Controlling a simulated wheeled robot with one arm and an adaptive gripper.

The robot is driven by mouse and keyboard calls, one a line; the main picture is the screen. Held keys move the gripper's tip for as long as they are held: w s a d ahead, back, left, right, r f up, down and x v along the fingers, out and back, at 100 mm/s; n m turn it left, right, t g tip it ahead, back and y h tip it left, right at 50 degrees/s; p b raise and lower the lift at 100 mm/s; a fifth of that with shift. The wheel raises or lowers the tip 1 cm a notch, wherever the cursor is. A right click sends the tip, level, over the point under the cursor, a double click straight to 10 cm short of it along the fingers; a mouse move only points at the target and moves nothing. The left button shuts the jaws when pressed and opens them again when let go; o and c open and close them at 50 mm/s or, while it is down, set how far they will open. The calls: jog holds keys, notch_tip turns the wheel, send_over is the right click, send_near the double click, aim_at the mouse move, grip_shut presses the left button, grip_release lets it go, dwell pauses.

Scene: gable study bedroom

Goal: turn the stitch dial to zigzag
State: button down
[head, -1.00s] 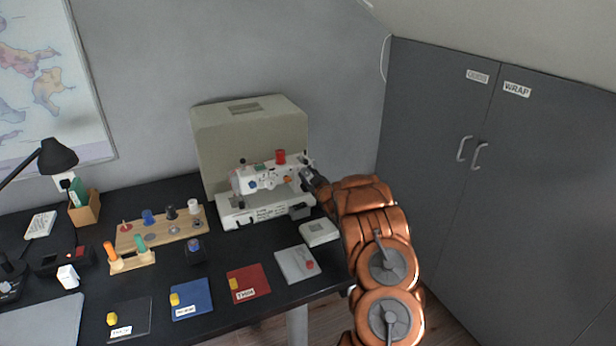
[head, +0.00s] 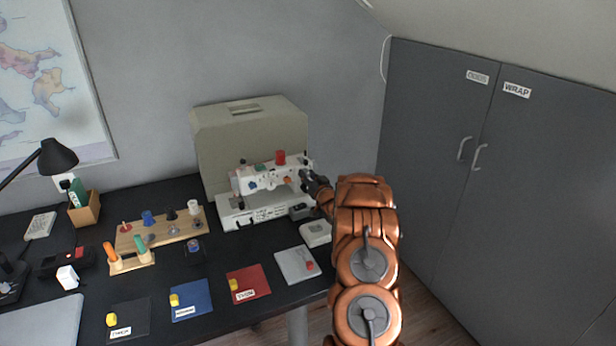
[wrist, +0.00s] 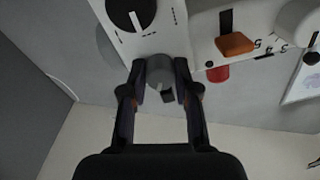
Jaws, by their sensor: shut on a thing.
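The white sewing machine (head: 262,207) stands on the black desk. My gripper (head: 307,178) is at the right end of the machine. In the wrist view my gripper (wrist: 160,88) is shut on a round grey knob (wrist: 159,70), with one finger on each side of it. A black dial (wrist: 130,10) with a white pointer line and marks around it sits beside the knob on a white panel. I cannot read a zigzag mark, nor tell for sure which of the two is the stitch dial. An orange lever (wrist: 235,43) is to the right.
A beige machine cover (head: 250,128) stands behind the machine, with a red spool (head: 280,157) on top of the machine. A white box (head: 316,233) and coloured mats, including a red one (head: 256,285), lie in front. A grey wardrobe (head: 430,150) stands at the right.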

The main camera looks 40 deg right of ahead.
jog(key=shift+m, duration=0.4)
jog(key=c, duration=0.9)
grip_release()
jog(key=shift+o, duration=0.2)
jog(key=shift+s, duration=0.15)
jog(key=v, duration=1.1)
jog(key=shift+s+a, duration=0.15)
jog(key=shift+s, duration=0.2)
jog(key=shift+w, duration=0.1)
